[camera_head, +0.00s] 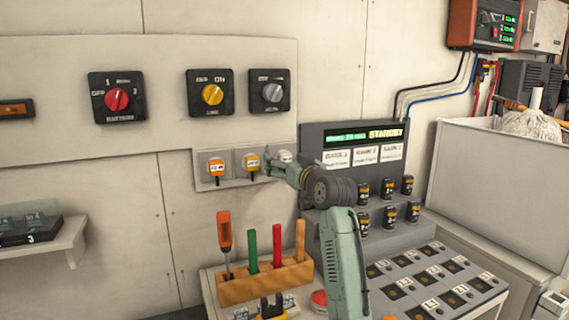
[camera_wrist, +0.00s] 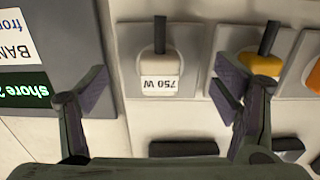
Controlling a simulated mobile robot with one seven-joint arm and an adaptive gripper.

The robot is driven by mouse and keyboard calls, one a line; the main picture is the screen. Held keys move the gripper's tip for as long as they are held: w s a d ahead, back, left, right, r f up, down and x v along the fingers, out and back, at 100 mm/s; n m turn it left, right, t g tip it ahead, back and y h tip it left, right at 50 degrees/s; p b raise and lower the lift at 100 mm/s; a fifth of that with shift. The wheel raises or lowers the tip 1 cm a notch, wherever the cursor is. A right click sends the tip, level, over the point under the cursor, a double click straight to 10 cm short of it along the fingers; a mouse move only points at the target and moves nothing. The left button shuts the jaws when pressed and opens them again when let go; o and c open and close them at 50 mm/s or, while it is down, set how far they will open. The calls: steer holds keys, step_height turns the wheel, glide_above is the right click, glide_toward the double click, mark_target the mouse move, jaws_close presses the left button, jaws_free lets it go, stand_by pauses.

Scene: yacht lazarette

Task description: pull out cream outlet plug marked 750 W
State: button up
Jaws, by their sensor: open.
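The cream plug marked 750 W (camera_wrist: 160,72) sits in its grey outlet plate; its label reads upside down in the wrist view. In the head view only part of the cream plug (camera_head: 285,156) shows beside my gripper. My gripper (camera_head: 279,167) is open in front of the outlet strip. In the wrist view its two fingers (camera_wrist: 160,84) stand to either side of the cream plug, with gaps between. The right finger is close to the yellow plug (camera_wrist: 261,64) and overlaps its edge in the picture.
Orange (camera_head: 217,168) and yellow plugs sit left of the cream one. A grey STANDBY console (camera_head: 325,136) stands close on the right. Rotary switches (camera_head: 212,94) are on the panel above. A wooden tool rack (camera_head: 265,281) with upright tools stands below.

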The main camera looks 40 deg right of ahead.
jaws_close()
stand_by(0.9)
steer(key=shift+s, duration=0.1)
steer(key=shift+b+v, duration=1.1)
steer(key=shift+v, duration=1.8)
